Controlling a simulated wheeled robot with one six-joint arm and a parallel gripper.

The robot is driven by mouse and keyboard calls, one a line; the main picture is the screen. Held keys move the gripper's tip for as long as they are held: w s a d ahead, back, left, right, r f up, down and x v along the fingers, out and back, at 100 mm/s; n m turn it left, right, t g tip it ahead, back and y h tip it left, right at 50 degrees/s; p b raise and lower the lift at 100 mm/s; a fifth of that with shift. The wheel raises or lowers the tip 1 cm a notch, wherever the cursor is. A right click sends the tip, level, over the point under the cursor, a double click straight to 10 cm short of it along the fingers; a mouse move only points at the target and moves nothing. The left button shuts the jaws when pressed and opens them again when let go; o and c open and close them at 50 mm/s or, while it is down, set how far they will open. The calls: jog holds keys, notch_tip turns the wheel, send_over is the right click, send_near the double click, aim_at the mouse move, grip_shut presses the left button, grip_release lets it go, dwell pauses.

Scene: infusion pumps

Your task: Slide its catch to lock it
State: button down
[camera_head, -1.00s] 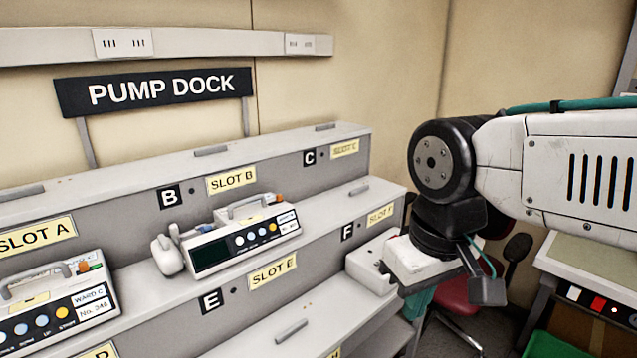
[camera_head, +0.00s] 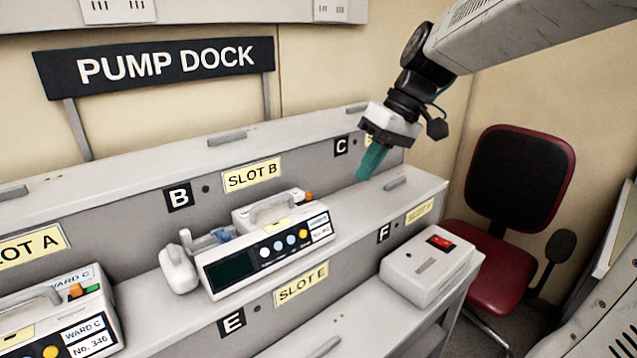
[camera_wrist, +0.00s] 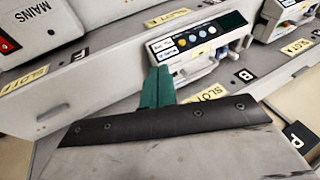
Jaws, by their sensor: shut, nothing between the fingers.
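A white pump (camera_head: 262,255) with a dark screen, coloured round buttons and a carry handle sits on the ledge below the SLOT B label. A small orange tab (camera_head: 309,196), perhaps its catch, is at its top right end; whether it is locked I cannot tell. My gripper (camera_head: 369,163) has teal fingers, shut and empty, pointing down above the ledge to the right of this pump, apart from it. In the wrist view my gripper (camera_wrist: 157,88) shows just in front of the pump (camera_wrist: 192,42), whose orange tab I cannot make out there.
Another pump (camera_head: 65,318) stands at SLOT A, lower left. A white box (camera_head: 427,270) with a red switch stands at the right end, marked MAINS in the wrist view (camera_wrist: 45,28). A red chair (camera_head: 510,235) is beyond. The ledge between my gripper and pump is clear.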

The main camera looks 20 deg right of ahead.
aim_at(309, 196)
jog(key=w+d+n+t+y, duration=0.1)
jog(key=w+d+y, duration=0.1)
jog(key=w+d, duration=0.5)
jog(key=w+a+f, duration=0.3)
jog(key=a+f, duration=0.5)
jog(key=a, duration=0.3)
jog(key=shift+a, duration=0.15)
